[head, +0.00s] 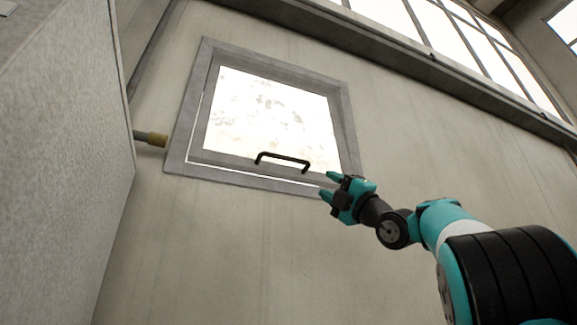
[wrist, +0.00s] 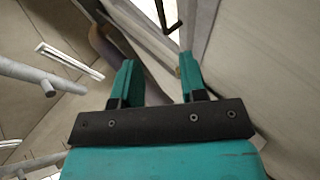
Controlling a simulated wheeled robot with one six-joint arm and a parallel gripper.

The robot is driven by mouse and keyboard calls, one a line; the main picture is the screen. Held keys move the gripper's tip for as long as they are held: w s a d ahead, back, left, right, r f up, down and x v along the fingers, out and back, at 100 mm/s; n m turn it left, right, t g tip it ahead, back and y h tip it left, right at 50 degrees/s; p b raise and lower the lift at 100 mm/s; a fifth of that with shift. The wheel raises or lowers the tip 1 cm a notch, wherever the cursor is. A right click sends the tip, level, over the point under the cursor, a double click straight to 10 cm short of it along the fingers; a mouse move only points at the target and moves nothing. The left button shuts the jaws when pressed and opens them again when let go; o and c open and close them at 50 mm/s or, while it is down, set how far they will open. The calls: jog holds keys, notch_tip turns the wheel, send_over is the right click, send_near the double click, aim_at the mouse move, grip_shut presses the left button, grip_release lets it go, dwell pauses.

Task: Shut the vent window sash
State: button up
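The vent window sash (head: 235,161) is a grey-framed pane with bright light behind it, set in a wider grey frame (head: 184,140) on the wall. Bright slits show between sash and frame along the left and bottom, so the sash stands slightly open. A black bar handle (head: 283,157) is on its lower rail; part of it also shows at the top of the wrist view (wrist: 170,14). My gripper (head: 328,185) is open and empty, right of the handle and apart from it, by the frame's lower right corner. In the wrist view both teal fingers (wrist: 157,68) stand apart with nothing between them.
A large grey panel (head: 62,150) stands close on the left. A pipe end with a yellowish tip (head: 151,138) is just left of the frame. A dark ledge (head: 400,45) runs above the window. The wall below the window is bare.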

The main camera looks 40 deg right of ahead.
aim_at(290, 160)
jog(key=p+x, duration=1.2)
jog(key=x, duration=0.3)
jog(key=shift+r, duration=0.25)
jog(key=shift+w+a+r+p, duration=0.15)
jog(key=shift+w+r+p, duration=0.25)
jog(key=shift+w+p, duration=0.35)
jog(key=shift+s, duration=0.15)
jog(key=shift+c, duration=0.4)
grip_shut()
